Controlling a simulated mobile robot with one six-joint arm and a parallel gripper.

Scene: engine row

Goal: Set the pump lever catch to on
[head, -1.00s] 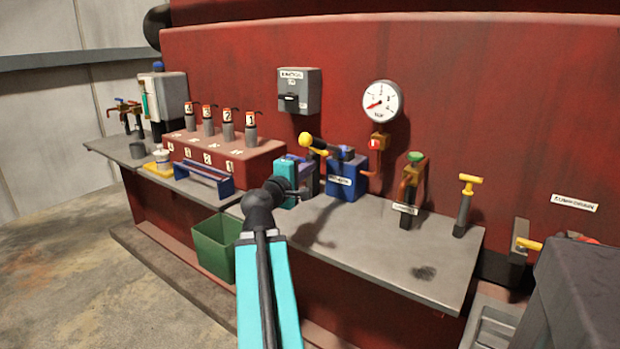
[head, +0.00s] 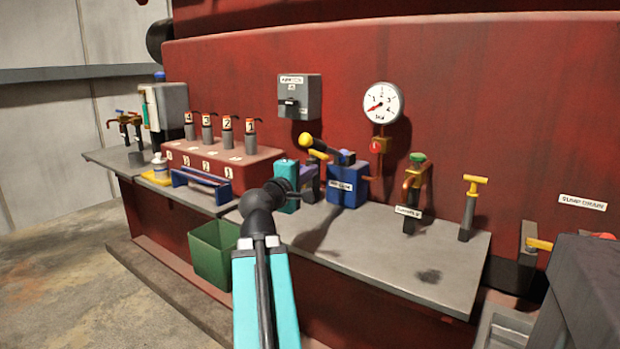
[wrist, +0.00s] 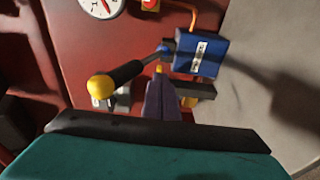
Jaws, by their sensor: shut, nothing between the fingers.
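The pump is a blue labelled block (head: 347,191) at the middle of the bench. Its black lever (head: 328,147) slants out to a yellow knob (head: 305,139). A small yellow piece (head: 318,155), likely the catch, sits below the lever; I cannot read its setting. In the wrist view, the blue block (wrist: 202,53) is upper right and the yellow knob (wrist: 101,87) is left. My gripper (head: 312,170) is shut and empty, its purple fingers just in front of the pump. In the wrist view, the fingertips (wrist: 160,82) are right by the yellow piece, partly hiding it; contact is unclear.
A pressure gauge (head: 382,103) and a grey switch box (head: 300,97) are on the red wall. A green-topped valve (head: 414,190) and yellow T-handle (head: 471,203) stand right of the pump. A green bin (head: 213,254) is below.

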